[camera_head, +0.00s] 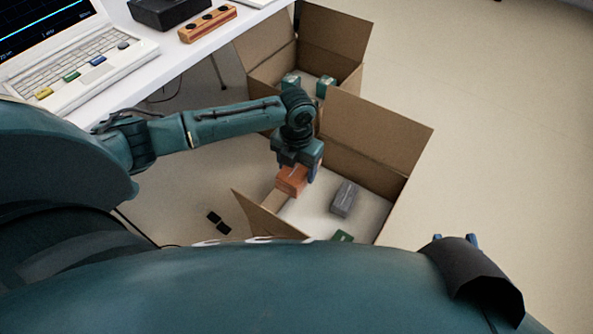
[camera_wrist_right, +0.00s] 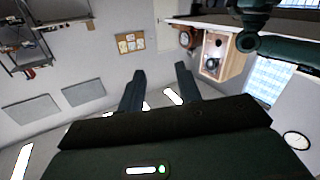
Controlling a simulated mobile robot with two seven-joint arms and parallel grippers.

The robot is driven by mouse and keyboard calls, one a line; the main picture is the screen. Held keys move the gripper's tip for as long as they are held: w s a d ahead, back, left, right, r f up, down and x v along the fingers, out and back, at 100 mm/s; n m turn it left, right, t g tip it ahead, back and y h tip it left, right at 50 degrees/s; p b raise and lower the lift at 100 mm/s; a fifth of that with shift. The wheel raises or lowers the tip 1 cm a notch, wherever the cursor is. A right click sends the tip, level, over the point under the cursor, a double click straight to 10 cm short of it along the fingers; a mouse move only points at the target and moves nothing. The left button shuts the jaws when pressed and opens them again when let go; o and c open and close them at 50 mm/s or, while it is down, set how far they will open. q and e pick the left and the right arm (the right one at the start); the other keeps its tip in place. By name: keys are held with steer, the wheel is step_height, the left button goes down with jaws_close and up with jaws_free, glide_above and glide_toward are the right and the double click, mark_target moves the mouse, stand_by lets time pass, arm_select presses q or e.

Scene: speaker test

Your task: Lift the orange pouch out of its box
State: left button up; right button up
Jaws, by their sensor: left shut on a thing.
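The orange pouch (camera_head: 291,181) is a small block-like packet in the head view, at the left side of the near open cardboard box (camera_head: 375,146). My left gripper (camera_head: 301,171) points down over it and is shut on it, hiding its upper right part. I cannot tell whether the pouch touches the box floor. My right gripper (camera_wrist_right: 160,88) is open and empty in the right wrist view, its two dark fingers apart. In the head view only its fingertips (camera_head: 455,240) show at the lower right, away from the box.
A grey packet (camera_head: 344,199) and a partly hidden green packet (camera_head: 342,236) lie in the near box. A second cardboard box (camera_head: 334,36) with green items (camera_head: 325,86) stands behind it. A white table (camera_head: 150,85) with a laptop (camera_head: 82,62) is at upper left. The right floor is clear.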

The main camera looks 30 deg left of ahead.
arm_select(q)
step_height(320, 180, up, 7)
steer(key=shift+f+p, duration=0.2)
steer(key=shift+p, duration=0.95)
arm_select(e)
steer(key=shift+s+d+m+g+h, duration=0.1)
steer(key=shift+d+m+g+h, duration=0.15)
steer(key=shift+g, duration=0.25)
steer(key=shift+s+d+m+g+h, duration=0.1)
steer(key=shift+m+g+h, duration=0.15)
steer(key=shift+g, duration=0.25)
